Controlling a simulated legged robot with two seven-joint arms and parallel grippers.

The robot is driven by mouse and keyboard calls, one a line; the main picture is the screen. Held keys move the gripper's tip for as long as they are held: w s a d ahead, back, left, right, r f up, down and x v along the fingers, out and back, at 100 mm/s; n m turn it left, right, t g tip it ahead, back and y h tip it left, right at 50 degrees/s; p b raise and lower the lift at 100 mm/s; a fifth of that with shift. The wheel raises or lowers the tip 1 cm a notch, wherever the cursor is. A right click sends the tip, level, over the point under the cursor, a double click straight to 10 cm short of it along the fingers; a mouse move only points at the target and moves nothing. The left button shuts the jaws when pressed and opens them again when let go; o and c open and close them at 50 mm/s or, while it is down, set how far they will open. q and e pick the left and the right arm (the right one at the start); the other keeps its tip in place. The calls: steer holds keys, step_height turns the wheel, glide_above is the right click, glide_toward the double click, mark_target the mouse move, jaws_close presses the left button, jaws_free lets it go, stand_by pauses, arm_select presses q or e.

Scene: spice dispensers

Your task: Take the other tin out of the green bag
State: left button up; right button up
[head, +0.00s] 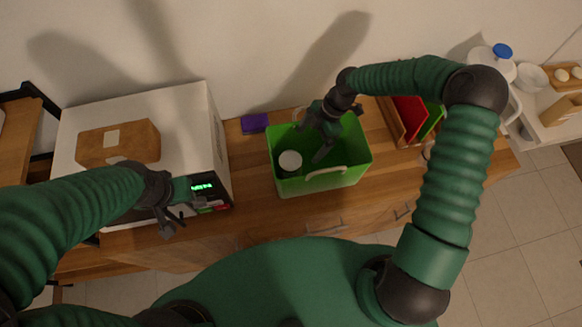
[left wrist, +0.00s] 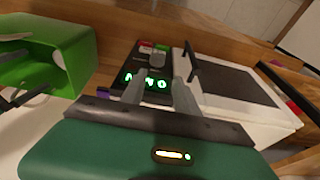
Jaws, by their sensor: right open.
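The green bag (head: 345,179) stands open on the wooden counter, with a pale handle at its front rim. A round white-topped tin (head: 290,161) is inside it at the left. My right gripper (head: 322,152) reaches down into the bag, to the right of the tin, open and apart from it. My left gripper (head: 172,222) is in front of the microwave, away from the bag. In the left wrist view its two fingers (left wrist: 160,95) are apart with nothing between them. The bag (left wrist: 50,55) also shows at the left there. The bag's floor is partly hidden.
A white microwave (head: 75,140) with a lit display stands left of the bag, a brown package (head: 118,143) on top. A purple block (head: 254,123) lies behind the bag's left corner. A wooden rack (head: 390,118) with red and green items stands close to the right.

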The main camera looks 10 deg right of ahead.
mark_target(299, 157)
steer(key=p+x, duration=0.2)
steer(key=x, duration=0.7)
steer(key=shift+s+a, duration=0.15)
steer(key=shift+a, duration=0.1)
steer(key=p+x, duration=0.2)
steer(key=x, duration=0.3)
steer(key=shift+d+p, duration=0.15)
steer(key=shift+p, duration=0.2)
steer(key=shift+f, duration=0.45)
steer(key=c, duration=1.8)
steer(key=shift+r, duration=0.1)
steer(key=shift+c, duration=1.1)
steer(key=shift+r, duration=0.1)
